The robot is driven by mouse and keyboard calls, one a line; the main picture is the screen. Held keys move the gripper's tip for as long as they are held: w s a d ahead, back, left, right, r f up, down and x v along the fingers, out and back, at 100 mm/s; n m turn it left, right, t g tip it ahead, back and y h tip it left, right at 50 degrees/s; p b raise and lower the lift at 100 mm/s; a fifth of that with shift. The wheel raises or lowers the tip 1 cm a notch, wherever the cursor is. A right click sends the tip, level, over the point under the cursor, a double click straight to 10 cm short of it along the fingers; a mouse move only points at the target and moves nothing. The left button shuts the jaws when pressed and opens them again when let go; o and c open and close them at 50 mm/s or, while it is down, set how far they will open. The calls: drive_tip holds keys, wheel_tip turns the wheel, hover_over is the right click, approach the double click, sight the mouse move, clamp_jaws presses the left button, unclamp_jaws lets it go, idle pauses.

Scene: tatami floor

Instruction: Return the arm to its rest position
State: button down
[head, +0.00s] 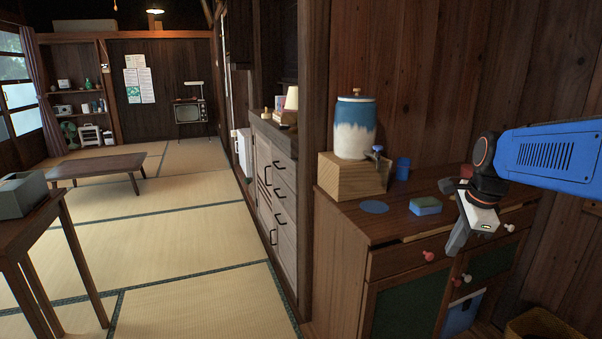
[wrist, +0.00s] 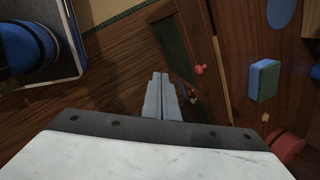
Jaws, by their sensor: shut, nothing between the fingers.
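My gripper (head: 459,240) is at the right of the head view, at the end of my blue arm. It hangs in front of the wooden cabinet (head: 345,207), near the cabinet's front edge, with its fingers pointing down. In the wrist view, the two grey fingers of my gripper (wrist: 161,78) lie together with nothing between them. The cabinet's front and a red knob (wrist: 199,70) show beyond them.
On the cabinet stand a blue and white dispenser (head: 356,130) on a wooden block (head: 345,174), a blue cup (head: 403,168) and a green-blue sponge (head: 426,206). A yellow basket (head: 545,323) is at lower right. Open tatami (head: 190,240) lies to the left.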

drive_tip(key=s+a+f+n, duration=0.2)
drive_tip(key=s+n, duration=0.5)
drive_tip(key=s+a+f+n+t, duration=0.1)
drive_tip(key=s+a+f+n, duration=0.2)
drive_tip(key=s+n, duration=0.3)
drive_tip(key=s+a+f+n, duration=0.2)
drive_tip(key=s+n, duration=0.5)
drive_tip(key=s, duration=0.1)
drive_tip(key=shift+s+a+f+n+t, duration=0.15)
drive_tip(key=shift+a+f+n+t, duration=0.15)
drive_tip(key=shift+a+f, duration=0.1)
